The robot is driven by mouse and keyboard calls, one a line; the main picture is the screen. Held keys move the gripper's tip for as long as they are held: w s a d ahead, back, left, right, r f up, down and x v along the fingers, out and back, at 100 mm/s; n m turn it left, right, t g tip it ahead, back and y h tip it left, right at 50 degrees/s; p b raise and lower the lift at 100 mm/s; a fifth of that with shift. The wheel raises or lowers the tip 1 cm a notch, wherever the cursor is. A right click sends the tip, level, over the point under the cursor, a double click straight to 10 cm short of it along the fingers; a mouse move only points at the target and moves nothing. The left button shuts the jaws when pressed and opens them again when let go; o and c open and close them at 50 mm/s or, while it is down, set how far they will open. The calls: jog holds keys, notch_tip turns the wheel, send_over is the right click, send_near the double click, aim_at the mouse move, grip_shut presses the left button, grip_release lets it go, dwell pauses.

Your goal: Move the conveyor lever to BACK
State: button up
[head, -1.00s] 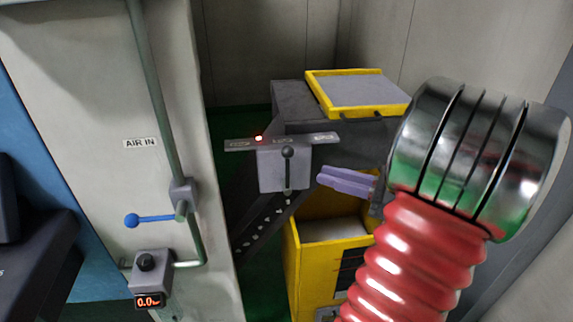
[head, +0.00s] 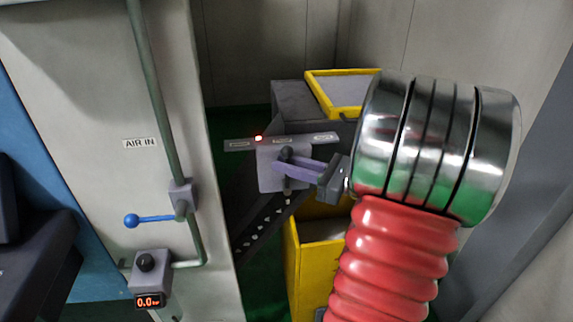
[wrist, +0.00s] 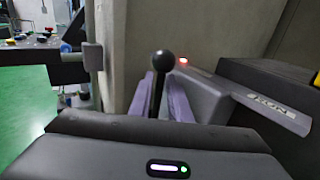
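The conveyor lever (head: 286,152) is a dark stick with a black ball knob on a grey box (head: 267,178) under a plate with several labels (head: 283,142). It stands about upright below the middle label. A red light glows at the left label. My gripper (head: 280,167) has lavender fingers that reach the lever from the right and hide its lower stem. In the wrist view the lever (wrist: 161,66) stands between the two fingers (wrist: 160,100), with a gap beside it, so the gripper looks open around it.
A yellow and grey machine (head: 291,255) stands behind and below my gripper. At left a pale panel carries a blue-handled valve (head: 150,219), a pipe and a gauge box (head: 148,278) reading 0.0. In the wrist view a label reading RUN (wrist: 270,104) lies to the right.

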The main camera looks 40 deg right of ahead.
jog(key=shift+w, duration=0.15)
jog(key=shift+c, duration=0.3)
grip_shut()
